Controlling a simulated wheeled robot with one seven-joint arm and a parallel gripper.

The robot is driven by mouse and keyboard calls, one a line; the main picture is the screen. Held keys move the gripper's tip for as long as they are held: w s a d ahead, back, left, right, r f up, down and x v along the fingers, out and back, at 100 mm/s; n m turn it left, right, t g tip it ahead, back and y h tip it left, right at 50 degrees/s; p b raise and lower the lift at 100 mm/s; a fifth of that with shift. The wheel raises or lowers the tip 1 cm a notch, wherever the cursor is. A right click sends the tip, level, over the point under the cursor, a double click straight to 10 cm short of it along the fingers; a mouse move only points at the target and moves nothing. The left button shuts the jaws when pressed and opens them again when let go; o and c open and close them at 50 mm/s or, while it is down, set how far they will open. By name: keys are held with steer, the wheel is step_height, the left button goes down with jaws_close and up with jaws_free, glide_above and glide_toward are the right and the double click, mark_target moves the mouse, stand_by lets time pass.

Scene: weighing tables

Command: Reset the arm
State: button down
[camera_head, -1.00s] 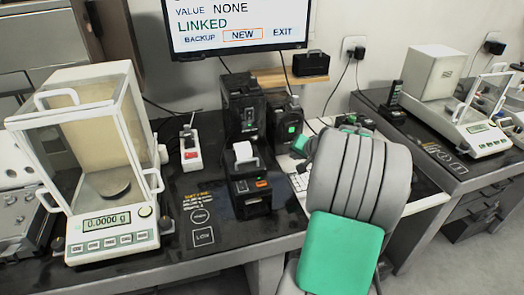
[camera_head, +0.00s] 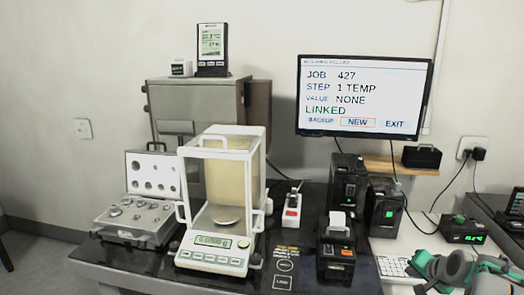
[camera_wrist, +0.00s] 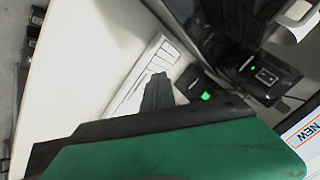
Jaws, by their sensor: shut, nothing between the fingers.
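My gripper (camera_wrist: 157,92) shows in the wrist view as dark fingers closed together beyond its green body, with nothing held. Behind the fingers lies the white keyboard (camera_wrist: 136,92); I cannot tell how far apart they are. In the head view, part of my green and grey arm (camera_head: 462,268) shows at the lower right, beside the keyboard (camera_head: 394,266). The fingers cannot be made out there.
The balance (camera_head: 212,258) stands on the dark table beside an open weight case (camera_head: 133,220). A small printer (camera_head: 336,250) and black devices (camera_head: 384,208) stand right of it. The monitor (camera_head: 363,97) is behind; its edge also shows at right in the wrist view (camera_wrist: 310,140).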

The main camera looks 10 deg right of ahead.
steer(key=a+r+n, duration=0.1)
steer(key=a, duration=0.2)
steer(key=a+r+n+p, duration=0.1)
steer(key=a, duration=0.2)
steer(key=w+a+r+g+y+p, duration=0.1)
steer(key=a, duration=0.3)
steer(key=shift+r+n, duration=0.4)
steer(key=s+a+r+n+g+p, duration=0.2)
steer(key=s+a, duration=0.6)
steer(key=a, duration=0.4)
steer(key=s+a+r+n+g+p, duration=0.2)
steer(key=s+a+r+n+p, duration=0.3)
steer(key=s+a, duration=0.4)
steer(key=a+n+p, duration=0.1)
steer(key=a, duration=0.3)
steer(key=shift+s+r+g+y, duration=0.15)
steer(key=shift+r+g+y, duration=0.05)
steer(key=shift+g+y, duration=0.1)
